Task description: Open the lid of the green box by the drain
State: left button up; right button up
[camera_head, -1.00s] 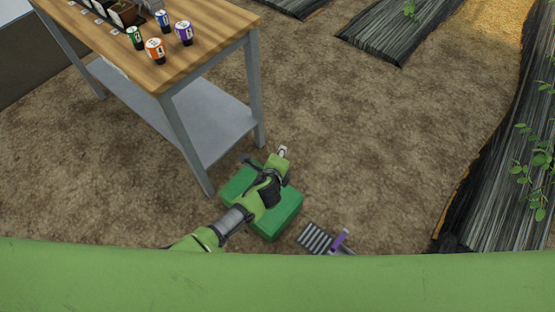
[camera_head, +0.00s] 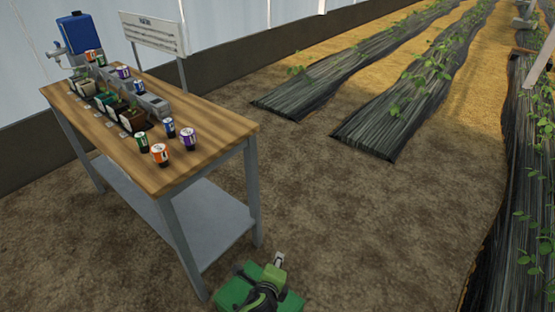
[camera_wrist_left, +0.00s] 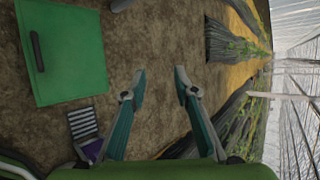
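The green box (camera_head: 290,301) sits on the soil near the front leg of the table, at the bottom of the head view and partly covered by my left arm. In the left wrist view the box (camera_wrist_left: 75,60) shows as a flat green square with a dark handle bar (camera_wrist_left: 37,52), and its lid looks shut. My left gripper (camera_wrist_left: 160,73) is open and empty, its two fingers apart over bare soil, to the right of the box in that view. The striped drain grate (camera_wrist_left: 83,123) lies beside the box. My right gripper is in neither view.
A wooden-topped table (camera_head: 215,128) with a grey lower shelf (camera_head: 205,222) stands close behind the box, carrying several cups and small pots. A purple item (camera_wrist_left: 92,150) is by the grate. Black-covered plant beds (camera_head: 385,120) lie farther off.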

pick_arm(q)
jog(key=x, duration=0.8)
dwell(0.4)
